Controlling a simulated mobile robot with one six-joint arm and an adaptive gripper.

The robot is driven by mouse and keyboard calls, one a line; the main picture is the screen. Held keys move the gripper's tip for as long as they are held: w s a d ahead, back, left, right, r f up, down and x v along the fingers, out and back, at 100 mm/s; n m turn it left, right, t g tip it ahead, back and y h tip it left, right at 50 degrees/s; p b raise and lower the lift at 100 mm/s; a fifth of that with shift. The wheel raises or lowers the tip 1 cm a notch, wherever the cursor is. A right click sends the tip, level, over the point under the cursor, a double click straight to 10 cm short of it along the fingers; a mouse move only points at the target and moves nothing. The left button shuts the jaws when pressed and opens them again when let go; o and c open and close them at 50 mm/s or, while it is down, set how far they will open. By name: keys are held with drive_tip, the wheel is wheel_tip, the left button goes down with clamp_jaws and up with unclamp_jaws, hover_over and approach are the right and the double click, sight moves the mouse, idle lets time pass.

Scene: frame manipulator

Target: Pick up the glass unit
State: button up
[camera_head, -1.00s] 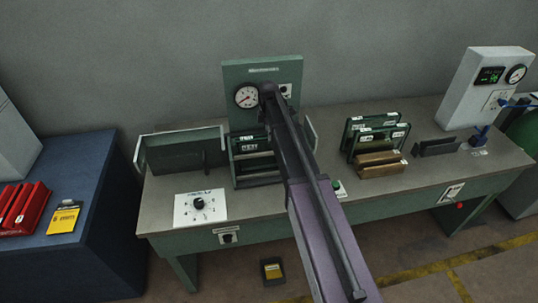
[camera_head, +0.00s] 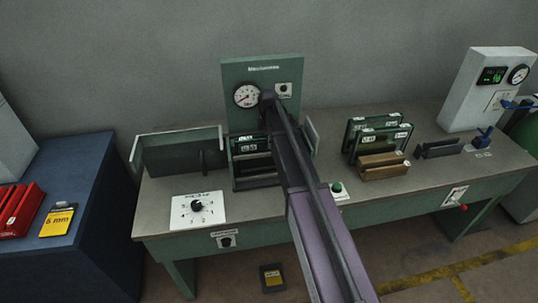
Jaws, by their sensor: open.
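Two dark green-framed glass units (camera_head: 378,128) stand upright one behind the other in a brown wooden rack (camera_head: 384,173) on the bench, right of my arm. Another dark-framed piece with white labels (camera_head: 250,146) stands in the green fixture below a round gauge; I cannot tell whether it is a glass unit too. My arm reaches from the bottom over the bench to this fixture. My gripper (camera_head: 267,124) is small and dark at the arm's far end, close to the labelled piece. It is open. Its fingertips and any contact are hidden by the arm.
The bench (camera_head: 300,210) carries a dial plate (camera_head: 198,209), a green upright panel (camera_head: 180,152) at left, a green button (camera_head: 338,188), a dark slotted block (camera_head: 438,148) and a white gauge box (camera_head: 486,88). A blue table (camera_head: 85,215) with red holders stands left.

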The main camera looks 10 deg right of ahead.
clamp_jaws()
drive_tip(key=shift+r, duration=0.2)
idle(0.5)
wheel_tip(320, 180, up, 18)
drive_tip(key=p, duration=1.8)
drive_tip(key=shift+f, duration=0.2)
drive_tip(key=shift+r, duration=0.15)
wheel_tip(320, 180, up, 4)
drive_tip(key=p, duration=0.4)
idle(0.6)
